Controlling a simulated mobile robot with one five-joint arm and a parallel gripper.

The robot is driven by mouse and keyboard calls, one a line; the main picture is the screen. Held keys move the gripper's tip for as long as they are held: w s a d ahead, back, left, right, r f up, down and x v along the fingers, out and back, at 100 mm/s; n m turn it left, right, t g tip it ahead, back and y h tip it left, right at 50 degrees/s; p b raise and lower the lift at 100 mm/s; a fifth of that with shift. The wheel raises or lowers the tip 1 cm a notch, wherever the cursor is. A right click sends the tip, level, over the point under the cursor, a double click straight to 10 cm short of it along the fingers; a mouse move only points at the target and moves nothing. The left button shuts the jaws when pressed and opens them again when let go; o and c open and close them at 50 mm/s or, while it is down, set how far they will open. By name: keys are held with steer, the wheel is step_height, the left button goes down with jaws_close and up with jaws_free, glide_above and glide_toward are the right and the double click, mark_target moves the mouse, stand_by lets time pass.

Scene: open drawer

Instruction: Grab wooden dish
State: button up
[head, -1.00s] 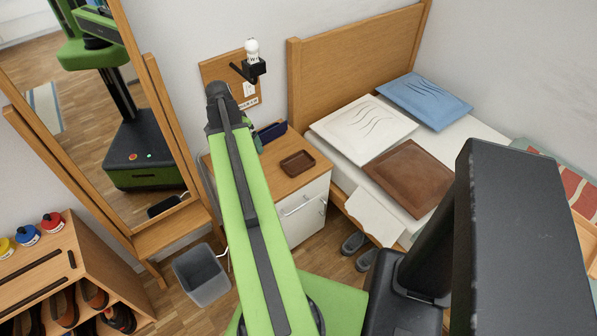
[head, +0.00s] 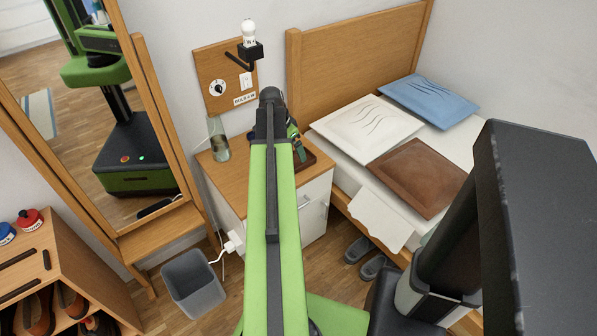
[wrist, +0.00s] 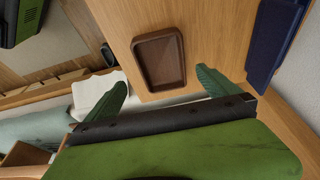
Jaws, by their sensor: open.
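The wooden dish (wrist: 160,66) is a small dark brown rectangular tray with rounded corners, lying on the light wood top of the nightstand (head: 222,176). In the wrist view it lies just ahead of my gripper (wrist: 162,82), roughly centred between the two green fingers. The fingers are apart and nothing is between them. In the head view part of the dish (head: 309,160) shows to the right of my arm. My arm hides the rest of it and most of the gripper.
A clear glass (head: 218,140) stands at the left on the nightstand. A dark blue object (wrist: 276,40) lies near the dish. A bed with a brown cushion (head: 416,178) is on the right. A grey bin (head: 193,284) stands on the floor at the left.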

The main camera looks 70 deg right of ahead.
mark_target(299, 162)
steer(key=shift+b+x, duration=0.35)
steer(key=shift+x, duration=0.8)
steer(key=shift+r, duration=0.1)
steer(key=b+x, duration=0.5)
steer(key=shift+w+d, duration=0.1)
steer(key=shift+d, duration=0.1)
steer(key=c, duration=1.3)
